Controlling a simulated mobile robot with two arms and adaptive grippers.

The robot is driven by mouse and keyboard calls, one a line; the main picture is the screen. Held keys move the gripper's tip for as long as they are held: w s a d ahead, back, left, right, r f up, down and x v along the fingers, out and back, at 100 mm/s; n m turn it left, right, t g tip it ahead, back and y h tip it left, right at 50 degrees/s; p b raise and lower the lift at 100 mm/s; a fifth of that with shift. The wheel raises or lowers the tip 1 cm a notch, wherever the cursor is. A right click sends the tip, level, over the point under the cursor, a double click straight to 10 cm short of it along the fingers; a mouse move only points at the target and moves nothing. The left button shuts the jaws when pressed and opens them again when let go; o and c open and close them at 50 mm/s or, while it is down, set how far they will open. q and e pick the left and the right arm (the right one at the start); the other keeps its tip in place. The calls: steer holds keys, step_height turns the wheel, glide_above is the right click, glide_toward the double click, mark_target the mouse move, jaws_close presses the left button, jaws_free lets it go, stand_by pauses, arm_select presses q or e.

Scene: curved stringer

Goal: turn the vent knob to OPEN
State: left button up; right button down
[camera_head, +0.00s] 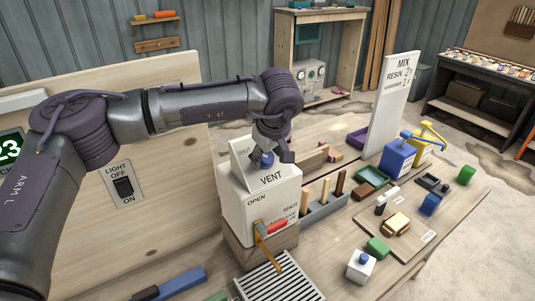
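The vent knob (267,159) is blue and sits on the sloped top panel of a white box (236,205) in the middle of the view. The panel reads SHUT at its upper left and VENT below the knob; the word OPEN stands lower, on the box's front. My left gripper (271,157) points down at the panel with its fingers apart, one on each side of the knob. It partly hides the knob, so I cannot tell its pointer direction or whether the fingers touch it. My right gripper is out of view.
A red-handled lever (276,227) juts from the box's front above a metal grille (278,280). A grey holder (325,208) with upright sticks stands close on the right. A light switch (123,187) is on the wooden panel at left. Blocks and pumps crowd the bench's right.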

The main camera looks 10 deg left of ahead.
arm_select(q)
steer(key=c, duration=0.8)
steer(key=shift+c, duration=0.5)
steer(key=shift+m, duration=0.4)
steer(key=m+g+y+p, duration=0.1)
steer(key=m, duration=0.2)
steer(key=shift+w+d+r, duration=0.1)
steer(key=shift+d, duration=0.05)
steer(key=m+y+p, duration=0.1)
steer(key=m, duration=0.1)
steer(key=m+g+y+p, duration=0.1)
steer(key=m, duration=0.2)
steer(key=shift+d+g, duration=0.1)
steer(key=shift+g, duration=0.2)
steer(key=m+y+p, duration=0.1)
steer(key=m, duration=0.2)
steer(key=shift+w+d, duration=0.1)
steer(key=m+y, duration=0.1)
steer(key=m, duration=0.1)
steer(key=m+p, duration=0.1)
steer(key=shift+f+m+y, duration=0.2)
steer(key=shift+m+y, duration=0.2)
